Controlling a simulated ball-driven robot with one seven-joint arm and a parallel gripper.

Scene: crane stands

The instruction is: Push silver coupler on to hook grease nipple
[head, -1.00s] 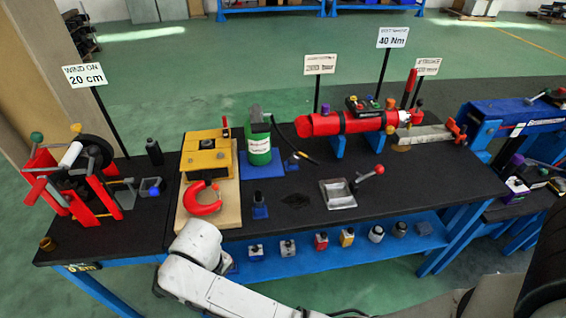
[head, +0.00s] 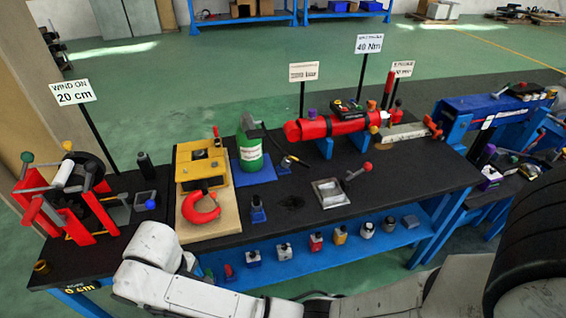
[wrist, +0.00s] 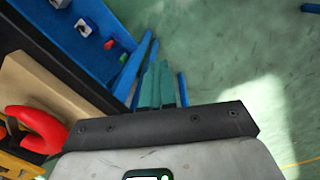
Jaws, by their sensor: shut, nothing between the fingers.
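The red hook (head: 200,206) lies on the wooden board in front of the yellow block in the head view. Its grease nipple is too small to make out. The red hook (wrist: 38,128) also shows at the left of the wrist view. A green grease pump (head: 249,153) stands behind and right of it, with a black hose. The hose's end, with what looks like the silver coupler (head: 291,159), is by a small blue holder. My gripper (wrist: 158,68) is shut and empty, off the bench's front edge and over the floor; the head view does not show it.
A red crank stand (head: 65,200) is at left, a silver tray with a lever (head: 331,192) at right. Small blocks and jars line the blue lower shelf (head: 400,235). Sign posts stand behind.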

